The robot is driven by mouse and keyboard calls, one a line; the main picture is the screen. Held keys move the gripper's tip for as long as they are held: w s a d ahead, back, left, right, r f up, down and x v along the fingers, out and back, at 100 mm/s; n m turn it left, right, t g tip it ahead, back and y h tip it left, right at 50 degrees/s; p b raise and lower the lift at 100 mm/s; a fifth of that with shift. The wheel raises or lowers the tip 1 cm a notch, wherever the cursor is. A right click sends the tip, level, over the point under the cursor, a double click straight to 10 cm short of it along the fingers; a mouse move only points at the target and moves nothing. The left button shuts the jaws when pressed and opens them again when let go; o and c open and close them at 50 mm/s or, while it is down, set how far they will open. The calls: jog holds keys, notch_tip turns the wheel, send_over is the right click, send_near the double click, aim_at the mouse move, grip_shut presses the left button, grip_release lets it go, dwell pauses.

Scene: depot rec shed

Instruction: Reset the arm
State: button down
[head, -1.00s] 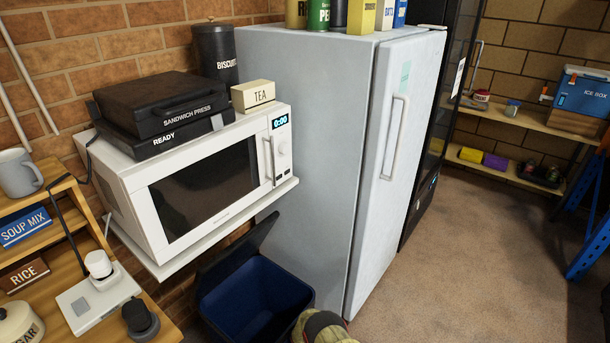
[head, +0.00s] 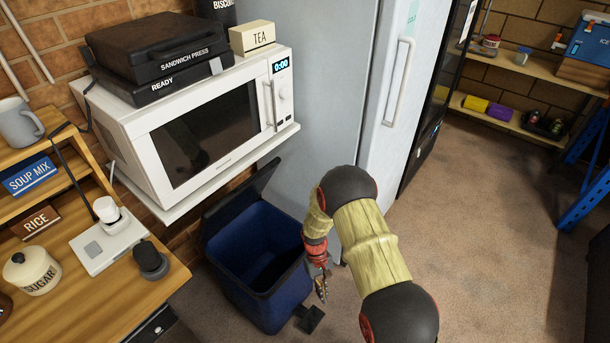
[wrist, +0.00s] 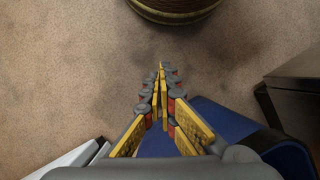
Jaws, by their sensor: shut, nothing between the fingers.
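My gripper (head: 321,289) hangs from my bent arm in the head view, fingers pointing down, just right of the blue bin and in front of the fridge. In the wrist view my gripper (wrist: 161,70) has its yellow-padded fingers together at the tips, with nothing between them. Bare brown floor shows beyond the tips. My arm hides the lower part of the fridge.
An open blue bin (head: 238,268) with a black lid and pedal stands beside my gripper. A white microwave (head: 130,128) on a shelf overhangs it. The fridge (head: 330,75) is behind my arm. A wooden counter (head: 90,308) is at left. Floor (head: 490,250) at right is clear.

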jog(key=s+d+r+m+t+p, duration=0.1)
jog(key=s+d+r, duration=0.15)
jog(key=r, duration=0.95)
jog(key=s+d+r+m+t+y+p, duration=0.1)
jog(key=s+d+r, duration=0.15)
jog(key=r, duration=0.95)
jog(key=s+d+r+m+t, duration=0.1)
jog(key=s+r, duration=0.2)
jog(key=r, duration=0.9)
jog(key=s+d+r+t+p, duration=0.1)
jog(key=s+r, duration=0.3)
jog(key=r, duration=0.4)
jog(key=s+d+r+m+t+p, duration=0.1)
jog(key=s+d+r+t, duration=0.2)
jog(key=r, duration=0.4)
jog(key=s+d+r+t+p, duration=0.1)
jog(key=s+d+r+t, duration=0.1)
jog(key=s+r, duration=0.3)
notch_tip(320, 180, up, 4)
jog(key=shift+s+d+f+m+t+y+p, duration=0.15)
jog(key=shift+s+d+m+t+y+p, duration=0.15)
jog(key=shift+s+m+t+p, duration=0.1)
jog(key=shift+a, duration=0.1)
